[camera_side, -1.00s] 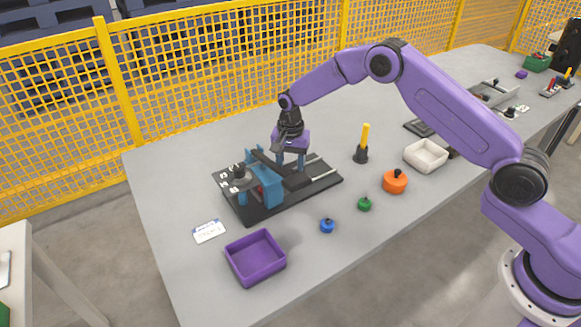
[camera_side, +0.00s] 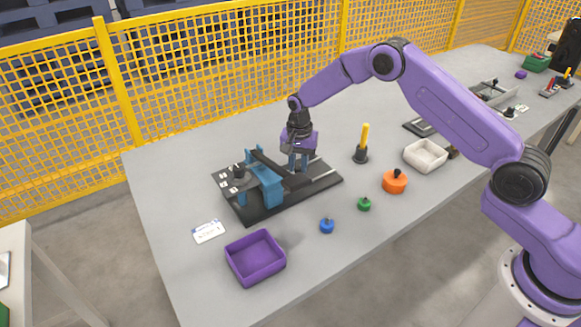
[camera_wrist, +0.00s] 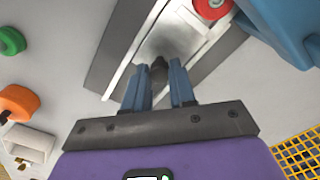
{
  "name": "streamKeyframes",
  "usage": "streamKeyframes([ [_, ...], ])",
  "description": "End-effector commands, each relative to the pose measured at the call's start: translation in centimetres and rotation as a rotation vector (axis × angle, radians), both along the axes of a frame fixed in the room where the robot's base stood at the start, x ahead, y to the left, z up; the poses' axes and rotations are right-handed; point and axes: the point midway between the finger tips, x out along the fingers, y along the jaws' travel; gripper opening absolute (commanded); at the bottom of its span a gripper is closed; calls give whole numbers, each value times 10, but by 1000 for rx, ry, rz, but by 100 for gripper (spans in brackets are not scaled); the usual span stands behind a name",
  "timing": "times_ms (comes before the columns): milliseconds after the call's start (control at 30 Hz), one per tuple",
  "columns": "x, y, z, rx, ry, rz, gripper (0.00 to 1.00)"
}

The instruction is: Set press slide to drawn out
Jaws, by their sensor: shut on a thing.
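The press is a dark base plate (camera_side: 254,214) with a blue frame (camera_side: 268,188) and dark bars, on the grey table. The press slide (camera_wrist: 172,42) shows in the wrist view as a grey metal plate between pale rails, with a dark peg (camera_wrist: 159,72) standing on it. My gripper (camera_side: 298,166) is low over the right part of the press, pointing down. In the wrist view its blue fingers (camera_wrist: 158,78) stand on both sides of the peg, shut on it. The fingers partly hide the slide in the side view.
A red round part (camera_wrist: 211,7) lies beyond the peg, next to blue frame. A purple tray (camera_side: 256,274), a blue knob (camera_side: 327,226), a green knob (camera_side: 364,204), an orange lidded piece (camera_side: 395,182) and a yellow-handled tool (camera_side: 364,140) stand in front and to the right.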

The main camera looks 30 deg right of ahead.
Motion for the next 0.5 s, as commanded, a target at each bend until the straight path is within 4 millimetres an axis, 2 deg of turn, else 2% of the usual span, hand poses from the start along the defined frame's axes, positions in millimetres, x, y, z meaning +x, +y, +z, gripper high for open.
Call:
streamKeyframes([
  [33, 1, -23, 1, -4, 3, -15, 0],
  [200, 1, -61, 0, -3, 1, -13, 0],
  [333, 0, -75, 0, -2, 1, -8, 0],
  [500, 0, -79, 0, -4, 1, -7, 0],
])
